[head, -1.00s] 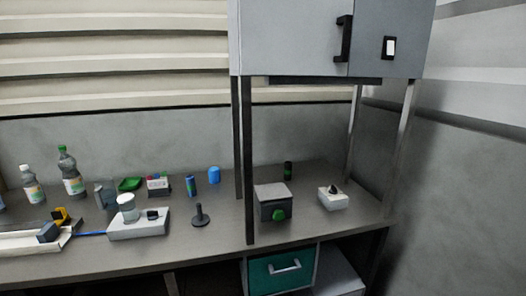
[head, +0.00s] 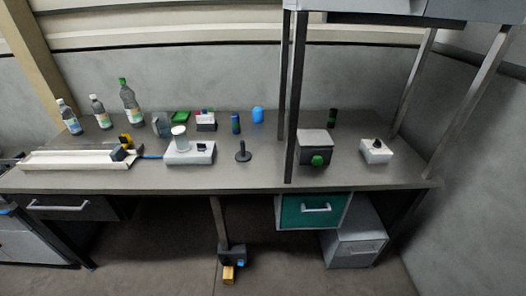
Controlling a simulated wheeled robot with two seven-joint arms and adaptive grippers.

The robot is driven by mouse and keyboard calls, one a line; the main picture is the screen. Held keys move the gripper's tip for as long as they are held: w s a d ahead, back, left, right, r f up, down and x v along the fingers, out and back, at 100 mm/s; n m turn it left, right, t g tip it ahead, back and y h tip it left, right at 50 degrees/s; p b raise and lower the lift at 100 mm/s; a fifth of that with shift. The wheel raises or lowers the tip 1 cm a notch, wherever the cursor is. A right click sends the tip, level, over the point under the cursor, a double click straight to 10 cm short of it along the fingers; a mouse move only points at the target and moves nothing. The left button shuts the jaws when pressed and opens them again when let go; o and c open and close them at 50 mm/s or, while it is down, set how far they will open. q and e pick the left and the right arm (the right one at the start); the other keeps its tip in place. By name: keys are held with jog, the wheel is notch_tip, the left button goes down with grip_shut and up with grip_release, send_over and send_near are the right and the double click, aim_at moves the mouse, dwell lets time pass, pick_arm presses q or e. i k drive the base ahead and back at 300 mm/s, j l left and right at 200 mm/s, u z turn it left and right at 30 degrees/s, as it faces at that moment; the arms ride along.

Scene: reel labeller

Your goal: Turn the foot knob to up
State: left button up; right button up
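A small white box (head: 377,154) with a black knob (head: 376,144) on top sits on the right part of the bench in the head view. It is the clearest knob in view; I cannot read any marking on it or tell which way it points. A dark box with a grey top (head: 315,140) stands to its left, with a green round knob (head: 317,160) on its front. Under the bench, a dark unit with a yellow pedal-like part (head: 228,274) is on the floor. I cannot tell which of these is the foot knob. Neither gripper is in view.
The grey bench (head: 270,176) carries a white device (head: 190,153) with a white cylinder, a dark stand (head: 243,152), a long white tray (head: 70,159) and several bottles. Posts of an overhead cabinet (head: 410,6) rise from it. A teal drawer (head: 312,210) is below.

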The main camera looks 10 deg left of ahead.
aim_at(226, 262)
jog(key=u, duration=0.9)
